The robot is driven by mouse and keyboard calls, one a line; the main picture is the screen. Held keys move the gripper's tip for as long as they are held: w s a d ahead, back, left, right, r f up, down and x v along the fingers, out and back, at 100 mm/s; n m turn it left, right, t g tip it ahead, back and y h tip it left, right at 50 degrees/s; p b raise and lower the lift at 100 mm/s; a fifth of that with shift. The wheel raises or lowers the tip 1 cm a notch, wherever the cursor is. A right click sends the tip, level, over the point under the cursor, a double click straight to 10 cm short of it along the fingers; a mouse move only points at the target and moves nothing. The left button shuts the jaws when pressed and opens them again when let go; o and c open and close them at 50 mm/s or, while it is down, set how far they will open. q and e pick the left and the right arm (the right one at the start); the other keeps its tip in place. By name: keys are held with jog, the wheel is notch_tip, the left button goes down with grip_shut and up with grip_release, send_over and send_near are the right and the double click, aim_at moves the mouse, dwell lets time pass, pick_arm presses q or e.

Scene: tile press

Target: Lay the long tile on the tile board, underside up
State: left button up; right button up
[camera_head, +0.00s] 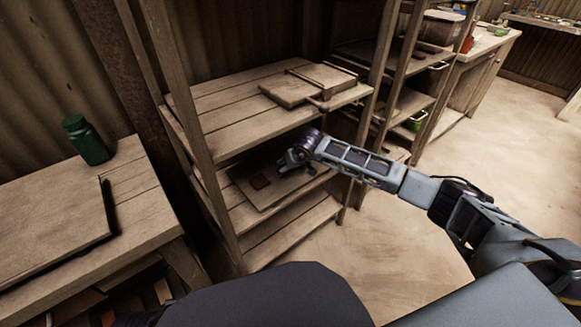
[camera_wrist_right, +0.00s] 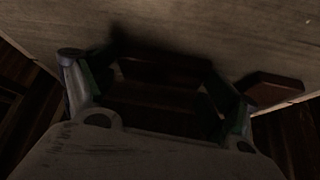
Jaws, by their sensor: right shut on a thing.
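The tile board (camera_head: 272,196) lies on the middle shelf of the near rack, with a small reddish-brown tile (camera_head: 260,182) on it. My right gripper (camera_head: 285,166) is over the board, just right of that tile. In the right wrist view my right gripper (camera_wrist_right: 160,98) is shut on a dark reddish-brown piece, apparently the long tile (camera_wrist_right: 160,72). It is in deep shadow, and I cannot tell which face is up or whether it touches the board. The small tile also shows there (camera_wrist_right: 273,88), beside the right finger. My left gripper is out of view.
The upper shelf (camera_head: 235,105) hangs close above my right gripper and carries a flat wooden press-like thing (camera_head: 300,92). A rack post (camera_head: 190,120) stands left of the board. A green jar (camera_head: 87,140) stands on the left table (camera_head: 140,215).

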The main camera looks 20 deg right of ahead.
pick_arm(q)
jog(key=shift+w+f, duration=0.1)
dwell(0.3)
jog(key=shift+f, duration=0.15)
pick_arm(e)
jog(key=o, duration=0.9)
jog(key=shift+r, duration=0.1)
jog(key=shift+s+r, duration=0.1)
jog(key=shift+r, duration=0.05)
jog(key=shift+s+d+r+p, duration=0.1)
jog(key=shift+s+r+p, duration=0.25)
jog(key=shift+r, duration=0.25)
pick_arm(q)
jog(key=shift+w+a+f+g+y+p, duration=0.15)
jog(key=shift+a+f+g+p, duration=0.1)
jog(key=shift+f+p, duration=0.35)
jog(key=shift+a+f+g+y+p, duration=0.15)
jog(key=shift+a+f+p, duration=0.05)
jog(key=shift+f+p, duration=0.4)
pick_arm(e)
jog(key=v, duration=1)
jog(key=shift+s, duration=0.1)
